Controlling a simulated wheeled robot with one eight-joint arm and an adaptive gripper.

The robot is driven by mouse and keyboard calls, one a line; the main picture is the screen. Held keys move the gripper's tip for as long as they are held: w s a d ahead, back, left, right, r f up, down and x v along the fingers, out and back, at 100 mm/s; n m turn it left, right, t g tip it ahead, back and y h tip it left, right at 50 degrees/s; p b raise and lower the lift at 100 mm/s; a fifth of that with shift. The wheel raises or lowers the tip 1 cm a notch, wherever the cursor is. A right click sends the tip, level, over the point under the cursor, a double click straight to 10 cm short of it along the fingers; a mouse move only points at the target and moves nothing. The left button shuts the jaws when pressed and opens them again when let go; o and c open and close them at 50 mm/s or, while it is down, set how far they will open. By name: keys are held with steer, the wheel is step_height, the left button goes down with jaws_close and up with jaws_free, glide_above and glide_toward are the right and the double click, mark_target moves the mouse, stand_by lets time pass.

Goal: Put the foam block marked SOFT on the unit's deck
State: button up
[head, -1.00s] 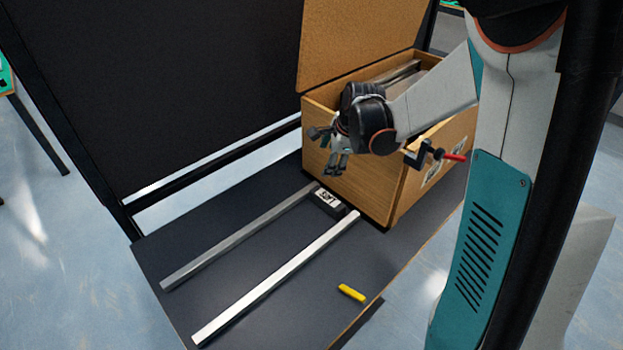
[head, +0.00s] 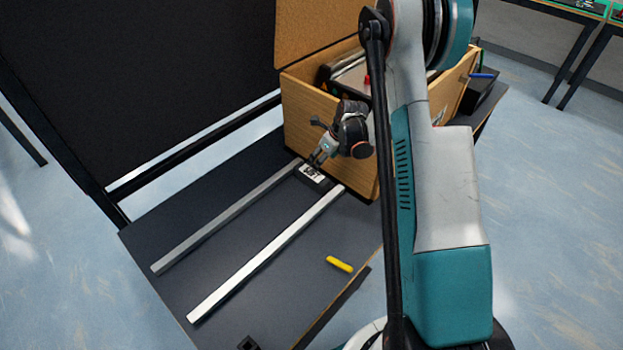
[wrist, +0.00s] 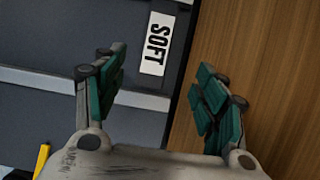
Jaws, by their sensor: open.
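The foam block (head: 314,177) is dark grey with a white label and lies on the dark table against the crate's front wall, at the far end between two metal rails. Its label reads SOFT in the wrist view (wrist: 157,45). My gripper (head: 317,157) is open and empty, just above the block. In the wrist view, the block lies beyond the open fingers (wrist: 160,68), and I cannot tell whether they touch it. A unit (head: 349,73) with a grey top and a red part sits inside the wooden crate, partly hidden by the crate wall and my arm.
The wooden crate (head: 305,112) has a raised lid (head: 312,25) at the back. Two metal rails (head: 265,255) run along the table. A yellow stick (head: 339,264) lies at right, and a small black piece (head: 248,343) at the near edge. The table between the rails is clear.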

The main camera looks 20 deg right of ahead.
mark_target(312, 174)
steer(key=b+x, duration=0.2)
steer(key=x, duration=0.5)
steer(key=shift+w+f, duration=0.1)
steer(key=shift+f, duration=0.15)
steer(key=shift+b+x, duration=1.6)
steer(key=shift+x, duration=1.1)
steer(key=shift+a, duration=0.2)
steer(key=shift+c, duration=0.2)
steer(key=c, duration=1.2)
steer(key=shift+r, duration=0.15)
